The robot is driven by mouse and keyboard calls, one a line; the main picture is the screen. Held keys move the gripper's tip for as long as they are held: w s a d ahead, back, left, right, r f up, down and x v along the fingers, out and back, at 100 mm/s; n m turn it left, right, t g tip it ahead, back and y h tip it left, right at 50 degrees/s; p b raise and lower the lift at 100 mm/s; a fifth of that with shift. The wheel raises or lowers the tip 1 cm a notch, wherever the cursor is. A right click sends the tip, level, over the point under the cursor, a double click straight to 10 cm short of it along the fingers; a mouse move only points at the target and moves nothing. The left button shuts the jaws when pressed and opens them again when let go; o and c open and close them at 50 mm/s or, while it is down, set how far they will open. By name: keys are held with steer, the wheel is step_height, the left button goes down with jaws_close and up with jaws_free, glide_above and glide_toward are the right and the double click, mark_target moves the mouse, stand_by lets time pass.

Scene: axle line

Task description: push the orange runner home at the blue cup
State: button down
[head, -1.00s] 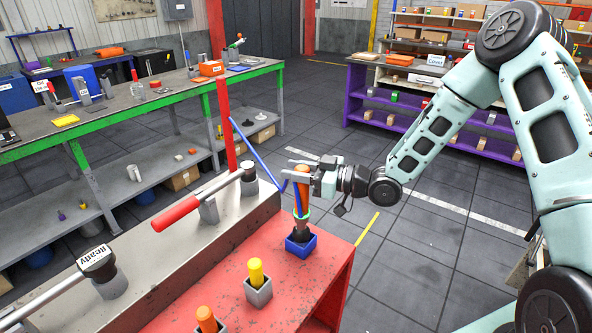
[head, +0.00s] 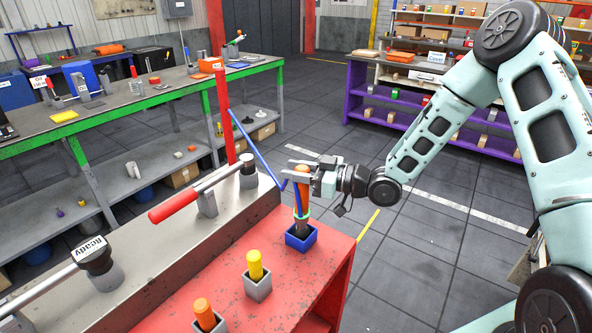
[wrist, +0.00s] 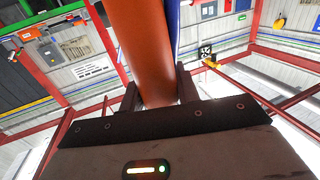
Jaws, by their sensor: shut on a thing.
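The orange runner (head: 301,178) stands roughly upright, with a green ring and a dark lower end. Its lower end is inside the blue cup (head: 301,240) on the red bench top, and a short dark length shows between ring and cup rim. My gripper (head: 302,168) is shut on the runner's upper part, coming in from the right. In the wrist view the orange runner (wrist: 146,45) rises from between the fingers, with a blue strip beside it. How deep the lower end sits is hidden by the cup wall.
A grey cup with a yellow peg (head: 255,266) and another with an orange peg (head: 204,312) stand nearer on the red bench (head: 290,275). A red-handled lever (head: 180,205) lies along the grey ledge at left. A blue rod (head: 258,152) runs close by the runner.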

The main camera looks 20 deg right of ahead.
steer(key=shift+f+b, duration=0.65)
steer(key=shift+f, duration=0.1)
steer(key=c, duration=0.9)
jaws_free()
steer(key=shift+c, duration=0.2)
steer(key=b+v, duration=0.5)
steer(key=v, duration=1.2)
steer(key=shift+d, duration=0.2)
steer(key=shift+a+r, duration=0.1)
steer(key=shift+r, duration=0.05)
